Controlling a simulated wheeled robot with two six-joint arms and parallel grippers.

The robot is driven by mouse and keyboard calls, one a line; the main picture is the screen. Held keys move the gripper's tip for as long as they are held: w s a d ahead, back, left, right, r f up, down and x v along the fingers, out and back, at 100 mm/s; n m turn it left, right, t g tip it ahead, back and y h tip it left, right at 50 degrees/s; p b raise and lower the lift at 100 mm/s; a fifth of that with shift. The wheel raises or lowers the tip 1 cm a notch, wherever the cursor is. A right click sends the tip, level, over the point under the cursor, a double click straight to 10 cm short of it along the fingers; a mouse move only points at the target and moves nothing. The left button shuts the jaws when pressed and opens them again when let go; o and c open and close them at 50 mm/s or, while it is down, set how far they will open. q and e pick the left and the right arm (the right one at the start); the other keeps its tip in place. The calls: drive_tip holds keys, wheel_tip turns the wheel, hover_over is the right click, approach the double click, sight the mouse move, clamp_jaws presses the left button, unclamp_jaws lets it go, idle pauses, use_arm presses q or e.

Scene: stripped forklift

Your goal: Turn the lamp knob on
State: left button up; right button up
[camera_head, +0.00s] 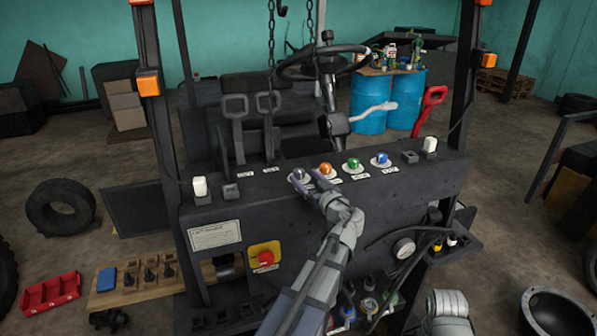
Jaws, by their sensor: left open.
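A row of round knobs sits on the top of the forklift's dark panel (400,178): a dark grey knob (299,173), an orange knob (326,168), a green knob (353,163) and a blue knob (381,158). Small white labels lie by them, too small to read, so I cannot tell which is the lamp knob. My left gripper (309,181) is open at the front edge of the panel, its fingers close to the dark grey knob and below the orange one. I cannot tell whether a finger touches the grey knob.
White switches (200,187) stand at both panel ends. A red emergency button (264,256) is on the panel front. The steering wheel (322,62) and hanging chains (270,50) are behind the knobs. A red tray (50,292) lies at lower left.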

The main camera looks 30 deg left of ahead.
sight(302, 174)
use_arm(q)
drive_tip(key=shift+x, duration=2.3)
clamp_jaws()
